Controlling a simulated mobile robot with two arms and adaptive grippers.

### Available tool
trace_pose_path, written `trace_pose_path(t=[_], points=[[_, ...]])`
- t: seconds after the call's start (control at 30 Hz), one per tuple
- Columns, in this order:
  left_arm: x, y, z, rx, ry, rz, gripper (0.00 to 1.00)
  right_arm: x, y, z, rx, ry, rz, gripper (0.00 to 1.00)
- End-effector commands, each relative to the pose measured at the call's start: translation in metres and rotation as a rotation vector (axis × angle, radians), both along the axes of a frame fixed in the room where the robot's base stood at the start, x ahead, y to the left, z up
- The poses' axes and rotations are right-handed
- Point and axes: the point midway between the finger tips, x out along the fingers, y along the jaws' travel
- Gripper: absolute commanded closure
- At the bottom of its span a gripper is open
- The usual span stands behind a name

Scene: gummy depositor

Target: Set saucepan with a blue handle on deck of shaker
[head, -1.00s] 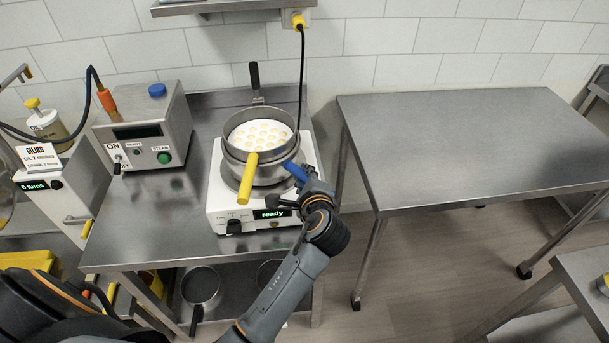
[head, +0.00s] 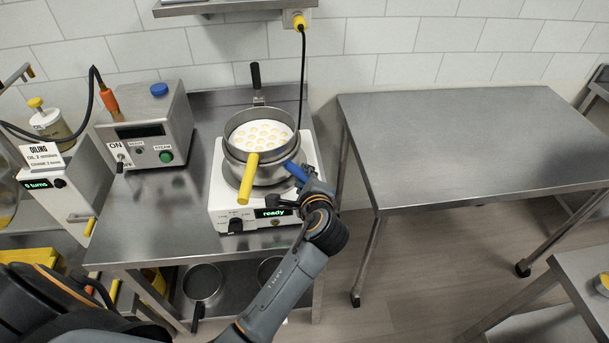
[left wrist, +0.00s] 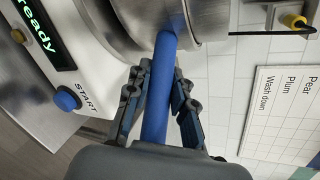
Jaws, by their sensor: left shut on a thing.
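The saucepan with a blue handle (head: 272,176) sits over the white machine (head: 222,213) with a "ready" display, which I take for the shaker. Its blue handle (head: 294,171) points toward the lower right. My left gripper (head: 297,187) is shut on this handle; in the left wrist view the fingers (left wrist: 163,82) lie on both sides of the handle (left wrist: 155,120). The pan's underside is hidden in the head view, so I cannot tell whether it bears fully on the deck. My right gripper is not in view.
A yellow handle (head: 247,180) and a black handle (head: 256,76) stick out around the pan, and a white disc with pale yellow rounds (head: 260,133) shows at its top. A steel control box (head: 146,130) stands left. The right table (head: 470,150) is bare.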

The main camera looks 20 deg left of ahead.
Motion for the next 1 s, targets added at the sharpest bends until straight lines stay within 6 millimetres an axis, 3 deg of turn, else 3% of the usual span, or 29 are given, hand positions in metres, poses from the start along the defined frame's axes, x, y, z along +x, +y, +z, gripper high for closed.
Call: trace_pose_path(t=[0.47,0.5,0.6,1.0], points=[[0.0009,0.0004,0.0009,0.005,-0.006,-0.001,1.0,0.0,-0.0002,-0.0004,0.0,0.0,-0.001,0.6],[0.0009,0.0004,0.0009,0.005,-0.006,-0.001,0.69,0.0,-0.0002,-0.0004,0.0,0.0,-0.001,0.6],[0.0008,0.0003,0.0005,0.004,-0.005,-0.001,0.5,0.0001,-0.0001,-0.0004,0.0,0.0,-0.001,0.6],[-0.0072,-0.0056,-0.0002,-0.001,0.001,-0.001,0.5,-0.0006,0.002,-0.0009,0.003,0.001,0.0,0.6]])
